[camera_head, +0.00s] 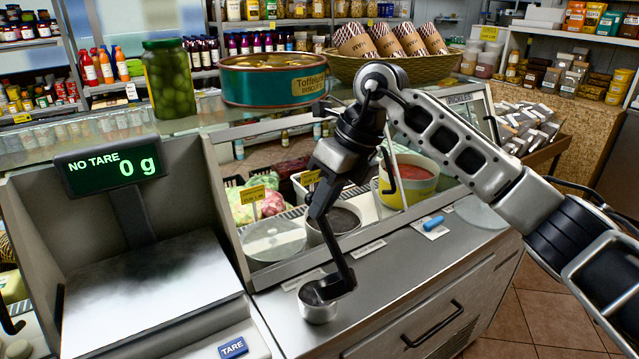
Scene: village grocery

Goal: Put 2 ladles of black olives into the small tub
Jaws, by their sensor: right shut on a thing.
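My right gripper (333,286) reaches down in front of the glass case. Its dark lower end is shut on a small silvery round cup (318,309) at the steel counter's front edge. I cannot tell whether this cup is a ladle's bowl or the small tub, nor whether it touches the counter. What is in it is hidden. A round white container with a dark filling (336,221), perhaps the black olives, stands behind the glass, partly covered by my gripper. My left gripper is not in view.
A scale (150,290) stands at the left, its plate bare and its display (110,167) reading 0 g. A tub with red contents (408,180), an olive jar (168,80) and a biscuit tin (272,82) stand behind.

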